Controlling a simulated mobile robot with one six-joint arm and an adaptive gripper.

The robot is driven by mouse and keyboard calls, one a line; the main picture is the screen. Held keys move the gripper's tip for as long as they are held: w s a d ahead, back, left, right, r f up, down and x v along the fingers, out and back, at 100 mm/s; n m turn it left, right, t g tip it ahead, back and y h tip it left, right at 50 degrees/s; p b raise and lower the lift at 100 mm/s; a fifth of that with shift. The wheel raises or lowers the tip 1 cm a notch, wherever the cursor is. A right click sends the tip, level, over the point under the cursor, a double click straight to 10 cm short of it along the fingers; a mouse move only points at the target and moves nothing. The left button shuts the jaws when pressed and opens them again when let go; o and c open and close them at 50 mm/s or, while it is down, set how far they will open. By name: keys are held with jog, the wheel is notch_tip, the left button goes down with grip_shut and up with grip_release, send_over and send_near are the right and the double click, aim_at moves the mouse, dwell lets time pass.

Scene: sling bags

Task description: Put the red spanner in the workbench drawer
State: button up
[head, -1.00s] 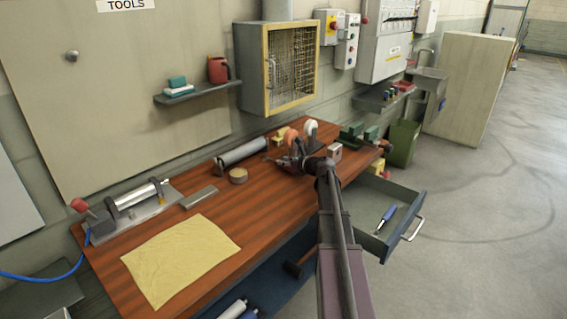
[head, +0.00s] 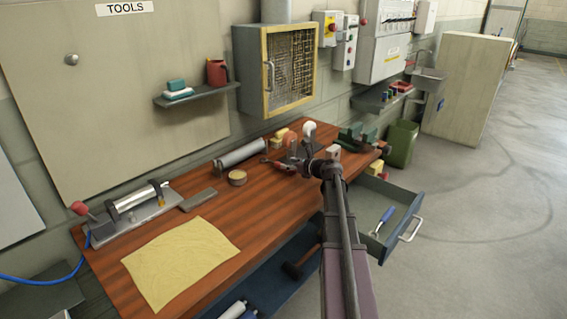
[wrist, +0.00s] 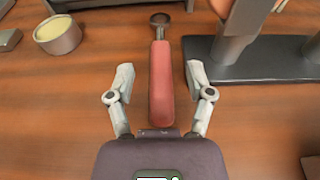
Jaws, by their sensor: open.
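The red spanner lies on the wooden bench. In the wrist view its red handle (wrist: 161,88) points towards me and its grey ring end points away. My gripper (wrist: 160,76) is open, with one finger on each side of the handle and a gap on both sides. In the head view my gripper (head: 284,164) is over the bench's far part, and I cannot clearly make out the spanner there. The workbench drawer (head: 364,208) is pulled open at the bench's right. A blue-handled tool (head: 383,221) lies in it.
A dark stand base (wrist: 260,62) is close right of the spanner. A round tin (wrist: 58,36) is to the left. A green vice (head: 352,137) stands at the bench's far right. A yellow cloth (head: 180,262) covers the near left.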

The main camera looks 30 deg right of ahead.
jog(key=p+v, duration=0.2)
jog(key=v, duration=0.6)
jog(key=shift+s+d+r, duration=0.1)
jog(key=shift+s, duration=0.25)
